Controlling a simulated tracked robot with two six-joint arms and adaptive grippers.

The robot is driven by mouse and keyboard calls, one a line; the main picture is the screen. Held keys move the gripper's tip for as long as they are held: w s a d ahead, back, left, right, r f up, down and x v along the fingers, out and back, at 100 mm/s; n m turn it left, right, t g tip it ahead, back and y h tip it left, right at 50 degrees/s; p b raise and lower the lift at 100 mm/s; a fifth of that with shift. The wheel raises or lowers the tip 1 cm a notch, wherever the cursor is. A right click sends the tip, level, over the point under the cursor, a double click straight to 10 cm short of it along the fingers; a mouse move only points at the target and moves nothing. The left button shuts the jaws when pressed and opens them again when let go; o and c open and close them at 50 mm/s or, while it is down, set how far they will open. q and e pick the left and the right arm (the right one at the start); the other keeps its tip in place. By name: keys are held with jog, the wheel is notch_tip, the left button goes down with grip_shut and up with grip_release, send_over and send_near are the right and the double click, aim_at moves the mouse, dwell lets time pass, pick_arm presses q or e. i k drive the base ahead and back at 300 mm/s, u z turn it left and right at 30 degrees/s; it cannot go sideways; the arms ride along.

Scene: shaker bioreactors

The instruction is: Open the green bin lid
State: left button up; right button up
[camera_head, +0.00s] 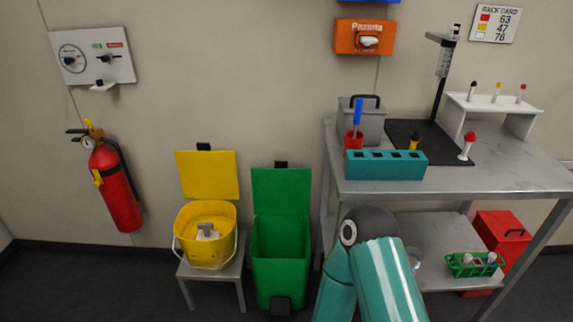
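The green bin (280,285) stands on the floor left of the metal table. Its green lid (281,190) stands upright behind the bin's opening, against or near the wall, and the dark green inside shows. A black pedal-like part (280,305) is at the bin's front foot. One of my teal arms shows at the bottom centre, just right of the bin, and seems apart from it. Neither gripper shows.
A yellow bucket (187,240) with a raised yellow lid (207,174) stands on a small grey stool (212,275) left of the bin. A fire extinguisher (115,185) hangs on the wall. The metal table (470,183) holds a teal rack (385,170).

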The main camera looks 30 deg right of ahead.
aim_at(281, 191)
jog(key=z, duration=0.1)
jog(key=i, duration=1)
jog(key=u, duration=0.1)
